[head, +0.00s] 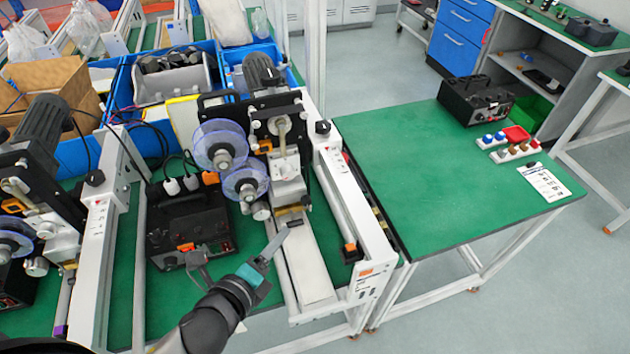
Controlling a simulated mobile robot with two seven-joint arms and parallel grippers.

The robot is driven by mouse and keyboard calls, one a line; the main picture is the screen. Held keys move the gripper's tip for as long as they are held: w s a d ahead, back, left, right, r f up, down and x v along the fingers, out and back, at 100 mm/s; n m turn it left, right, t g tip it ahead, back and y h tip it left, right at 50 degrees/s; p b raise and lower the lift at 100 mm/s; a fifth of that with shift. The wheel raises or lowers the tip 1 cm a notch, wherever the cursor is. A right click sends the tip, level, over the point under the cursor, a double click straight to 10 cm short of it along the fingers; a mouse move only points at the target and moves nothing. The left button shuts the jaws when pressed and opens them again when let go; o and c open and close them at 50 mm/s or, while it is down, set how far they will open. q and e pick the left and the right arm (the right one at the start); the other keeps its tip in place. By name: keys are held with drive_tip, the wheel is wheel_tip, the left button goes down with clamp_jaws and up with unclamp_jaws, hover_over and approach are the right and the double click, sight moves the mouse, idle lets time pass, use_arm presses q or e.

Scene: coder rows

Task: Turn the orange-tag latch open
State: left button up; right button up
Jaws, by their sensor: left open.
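Several orange marks show on the coder machine in the middle. One orange tag (264,147) sits beside the upper blue-rimmed reel, near the grey print head. My right gripper is out of view.
White rails (345,200) flank the machine. A similar coder (42,135) stands at the left. Blue bins (130,85) and a cardboard box (55,85) are behind. The green table (430,185) at right is mostly clear, with a black box (474,98) at its back.

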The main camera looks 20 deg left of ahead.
use_arm(q)
approach(307, 204)
drive_tip(key=w, duration=0.1)
drive_tip(key=b+x, duration=0.1)
drive_tip(key=x, duration=0.4)
drive_tip(key=shift+f, duration=0.2)
drive_tip(key=shift+w+d+f, duration=0.15)
drive_tip(key=shift+w+f, duration=0.1)
drive_tip(key=shift+w, duration=0.35)
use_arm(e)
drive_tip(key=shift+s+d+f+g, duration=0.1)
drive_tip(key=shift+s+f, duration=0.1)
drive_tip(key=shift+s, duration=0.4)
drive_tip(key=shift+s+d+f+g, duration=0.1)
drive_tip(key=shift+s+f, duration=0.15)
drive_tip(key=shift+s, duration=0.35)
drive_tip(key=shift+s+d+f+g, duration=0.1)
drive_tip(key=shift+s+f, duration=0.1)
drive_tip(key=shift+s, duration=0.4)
use_arm(q)
drive_tip(key=shift+c, duration=0.3)
clamp_jaws()
